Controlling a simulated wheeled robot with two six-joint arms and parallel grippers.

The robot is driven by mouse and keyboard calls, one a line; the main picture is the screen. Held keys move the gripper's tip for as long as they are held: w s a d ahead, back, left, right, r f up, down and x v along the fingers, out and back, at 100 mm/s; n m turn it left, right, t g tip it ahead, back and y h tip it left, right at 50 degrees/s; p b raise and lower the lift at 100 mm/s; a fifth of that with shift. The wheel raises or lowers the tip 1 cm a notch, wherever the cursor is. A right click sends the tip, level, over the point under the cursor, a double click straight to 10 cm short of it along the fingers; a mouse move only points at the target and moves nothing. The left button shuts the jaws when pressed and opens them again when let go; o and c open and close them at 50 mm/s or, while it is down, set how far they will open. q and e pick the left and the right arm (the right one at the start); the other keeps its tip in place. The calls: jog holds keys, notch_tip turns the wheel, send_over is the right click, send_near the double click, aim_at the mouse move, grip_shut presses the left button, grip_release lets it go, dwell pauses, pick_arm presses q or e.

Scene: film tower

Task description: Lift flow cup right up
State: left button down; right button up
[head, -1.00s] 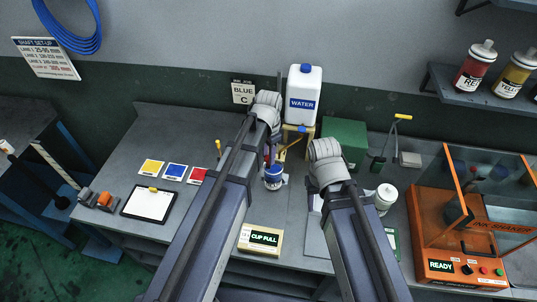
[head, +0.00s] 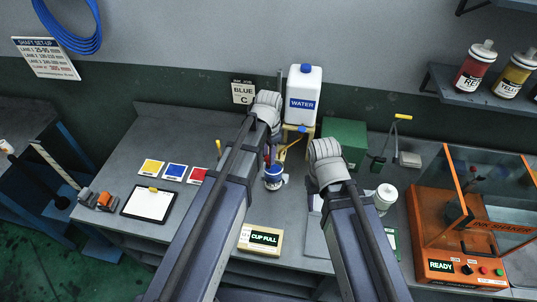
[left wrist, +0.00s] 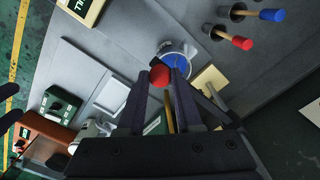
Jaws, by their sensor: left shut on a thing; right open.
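In the left wrist view my left gripper (left wrist: 160,84) is shut on a red ball-shaped knob (left wrist: 159,76), which I take for the top of the flow cup's handle. The rest of the flow cup is hidden or cannot be made out. Just beyond the knob is a can with blue inside (left wrist: 176,60). The same white and blue can (head: 273,177) stands on the bench in the head view, just below my left wrist. Whether the cup is inside the can cannot be seen. My right wrist is right of the can; its gripper fingers are hidden behind my arm.
A box reading "CUP FULL" (head: 261,239) sits in front of the can. A water container (head: 303,96) stands behind on a stand. A green box (head: 345,137), a white jar (head: 385,194) and the orange ink shaker (head: 450,235) are to the right. A clipboard (head: 148,204) lies left.

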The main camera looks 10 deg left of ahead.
pick_arm(q)
notch_tip(320, 180, up, 12)
jog(key=p, duration=1.2)
jog(key=shift+r, duration=0.15)
jog(key=c, duration=0.6)
grip_release()
